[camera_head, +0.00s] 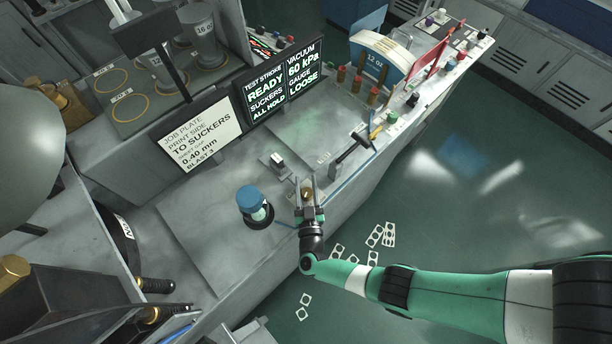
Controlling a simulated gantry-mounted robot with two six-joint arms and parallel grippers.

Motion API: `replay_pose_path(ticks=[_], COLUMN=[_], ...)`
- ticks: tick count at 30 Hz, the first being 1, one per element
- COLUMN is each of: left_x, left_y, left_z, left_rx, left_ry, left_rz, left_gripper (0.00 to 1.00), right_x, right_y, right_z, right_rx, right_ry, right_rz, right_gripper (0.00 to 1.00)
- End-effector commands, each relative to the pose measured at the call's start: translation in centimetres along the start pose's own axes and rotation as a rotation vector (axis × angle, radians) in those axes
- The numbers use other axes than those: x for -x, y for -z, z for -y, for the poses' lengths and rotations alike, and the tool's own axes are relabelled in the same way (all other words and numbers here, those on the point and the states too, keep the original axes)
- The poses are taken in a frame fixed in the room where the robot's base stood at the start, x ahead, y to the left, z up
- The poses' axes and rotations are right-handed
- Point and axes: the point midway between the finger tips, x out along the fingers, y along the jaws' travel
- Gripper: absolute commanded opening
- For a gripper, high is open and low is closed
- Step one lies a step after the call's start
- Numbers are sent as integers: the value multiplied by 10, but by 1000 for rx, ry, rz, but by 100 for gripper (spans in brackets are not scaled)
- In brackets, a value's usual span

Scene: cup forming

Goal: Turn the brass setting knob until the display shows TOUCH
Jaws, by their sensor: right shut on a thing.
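The brass setting knob (307,193) sits at the front edge of the grey bench, between the fingers of my right gripper (306,186). The gripper is shut on it, and my green and white right arm reaches in from the lower right. The dark display (278,83) stands behind on the bench. Its left half reads TEST STROKE READY, SUCKERS ALL HOLD. Its right half reads VACUUM 60 kPa, GAUGE LOOSE. The knob's own markings are too small to read. My left gripper is not in view.
A blue-topped round device (250,198) stands just left of the gripper. A small block (277,160) lies behind it, and a hammer (355,145) lies to the right. A white job plate sign (200,135) stands at left. Punched white cards (380,235) lie on the green floor.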

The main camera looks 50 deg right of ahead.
Motion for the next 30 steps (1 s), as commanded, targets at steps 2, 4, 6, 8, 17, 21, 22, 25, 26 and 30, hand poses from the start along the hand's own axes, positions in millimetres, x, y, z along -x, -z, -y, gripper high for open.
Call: replay_pose_path(ticks=[2, 4, 6, 8, 17, 21, 22, 25, 26, 30], left_x=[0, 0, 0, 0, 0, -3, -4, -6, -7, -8], left_y=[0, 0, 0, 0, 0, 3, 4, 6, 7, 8], left_z=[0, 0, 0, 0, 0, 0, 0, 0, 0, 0], left_rx=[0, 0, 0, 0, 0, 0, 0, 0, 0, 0], left_ry=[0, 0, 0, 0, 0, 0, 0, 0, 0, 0], left_rz=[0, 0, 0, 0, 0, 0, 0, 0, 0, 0], left_gripper=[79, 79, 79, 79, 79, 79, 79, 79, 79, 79], right_x=[0, 0, 0, 0, 1, 16, 21, 45, 52, 85], right_y=[0, 0, 0, 0, 0, 1, 1, 1, 1, 0], right_z=[0, 0, 0, 0, 0, 1, 1, 2, 2, 1], right_rx=[-1, -1, -1, -1, -1, -1, 0, 1, 1, 0], right_ry=[0, 0, 0, 0, 2, 5, 6, 9, 9, 9], right_rz=[1, 1, 1, 1, 1, 2, 1, 1, 2, 1], right_gripper=[0, 51, 64, 74, 74, 74, 74, 74, 74, 74])
